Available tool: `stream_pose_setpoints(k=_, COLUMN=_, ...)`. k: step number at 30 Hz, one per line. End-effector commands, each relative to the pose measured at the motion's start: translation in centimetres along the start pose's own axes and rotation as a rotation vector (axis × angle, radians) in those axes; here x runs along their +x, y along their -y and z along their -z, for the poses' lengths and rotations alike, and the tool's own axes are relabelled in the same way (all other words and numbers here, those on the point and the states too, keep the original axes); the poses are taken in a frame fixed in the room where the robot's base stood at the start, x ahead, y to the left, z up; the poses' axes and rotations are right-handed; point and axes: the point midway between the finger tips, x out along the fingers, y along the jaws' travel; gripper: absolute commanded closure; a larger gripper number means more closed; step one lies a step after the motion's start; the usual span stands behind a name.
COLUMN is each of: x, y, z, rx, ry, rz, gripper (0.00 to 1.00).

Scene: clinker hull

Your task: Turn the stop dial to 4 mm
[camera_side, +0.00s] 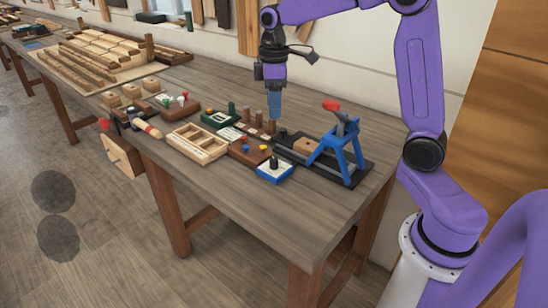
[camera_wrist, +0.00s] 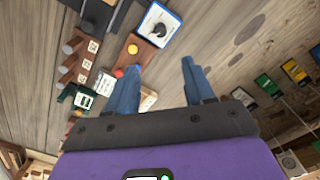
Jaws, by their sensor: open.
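The dial (camera_side: 274,170) is a white plate with a blue border and a black knob, lying near the table's front edge. It also shows at the top of the wrist view (camera_wrist: 160,24), where the black knob (camera_wrist: 158,31) stands on the plate. Its markings are too small to read, so I cannot tell the setting. My gripper (camera_side: 274,115) points down above the table, behind the dial in the side view. Its blue fingers also show in the wrist view (camera_wrist: 162,68), spread apart and empty. The dial lies beyond the fingertips there, apart from them.
A blue press (camera_side: 341,150) with a red-tipped lever stands on a dark base right of the dial. A brown block (camera_side: 243,152) with coloured knobs sits left of it, near a wooden tray (camera_side: 197,144). Wooden pegs (camera_side: 259,122) stand behind. The table's front right is clear.

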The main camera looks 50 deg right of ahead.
Motion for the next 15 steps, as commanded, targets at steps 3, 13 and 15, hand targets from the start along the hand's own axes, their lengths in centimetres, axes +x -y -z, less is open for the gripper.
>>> stream_pose_setpoints(k=3, x=1.6, y=0.1, z=-0.1, rx=0.000, ry=0.005, rz=0.003, gripper=0.47)
stream_pose_setpoints(k=13, x=7.7, y=0.1, z=-0.1, rx=0.001, ry=0.005, rz=0.003, gripper=0.47)
stream_pose_setpoints(k=15, x=9.0, y=0.1, z=-0.1, rx=0.001, ry=0.005, rz=0.003, gripper=0.47)
